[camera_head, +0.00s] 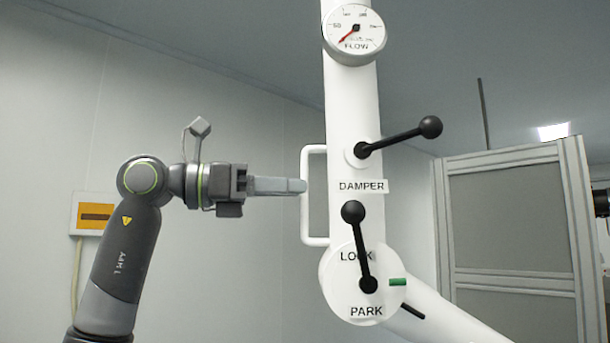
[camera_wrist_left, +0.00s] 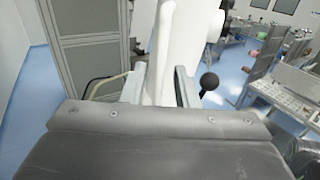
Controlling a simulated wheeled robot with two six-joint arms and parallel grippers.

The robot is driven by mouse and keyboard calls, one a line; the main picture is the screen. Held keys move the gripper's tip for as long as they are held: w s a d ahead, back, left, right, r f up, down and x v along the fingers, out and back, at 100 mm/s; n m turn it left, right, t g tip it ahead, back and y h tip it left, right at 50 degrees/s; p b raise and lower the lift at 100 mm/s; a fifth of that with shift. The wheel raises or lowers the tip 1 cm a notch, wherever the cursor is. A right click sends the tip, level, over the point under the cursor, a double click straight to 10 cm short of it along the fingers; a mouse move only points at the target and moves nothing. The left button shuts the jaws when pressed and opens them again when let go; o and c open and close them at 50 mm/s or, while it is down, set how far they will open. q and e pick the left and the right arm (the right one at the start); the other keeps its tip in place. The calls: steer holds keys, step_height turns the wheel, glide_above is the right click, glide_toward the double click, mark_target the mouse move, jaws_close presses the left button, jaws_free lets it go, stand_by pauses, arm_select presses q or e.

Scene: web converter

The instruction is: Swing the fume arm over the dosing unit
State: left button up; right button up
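The white fume arm (camera_head: 352,110) stands upright in the middle of the head view and slopes down to the right below its round joint. A white U-shaped handle (camera_head: 316,240) sticks out from its left side. My left gripper (camera_head: 299,186) points right, its fingertips at the handle's vertical bar. In the left wrist view the fingers (camera_wrist_left: 159,78) stand apart, with the white fume arm (camera_wrist_left: 172,45) beyond the gap. Whether they touch the handle cannot be told. The black lock lever (camera_head: 358,248) points up towards LOCK. My right gripper is not in view. I cannot make out the dosing unit.
A black damper lever (camera_head: 405,136) sticks out to the right above the DAMPER label. A flow gauge (camera_head: 354,34) sits on top. A grey framed partition (camera_head: 510,225) stands at the right. An orange wall box (camera_head: 94,214) is at the left. Benches show in the left wrist view (camera_wrist_left: 285,90).

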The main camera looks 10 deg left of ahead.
mark_target(305, 231)
arm_select(q)
steer(key=shift+p+x, duration=0.45)
steer(key=shift+x, duration=1.2)
jaws_close()
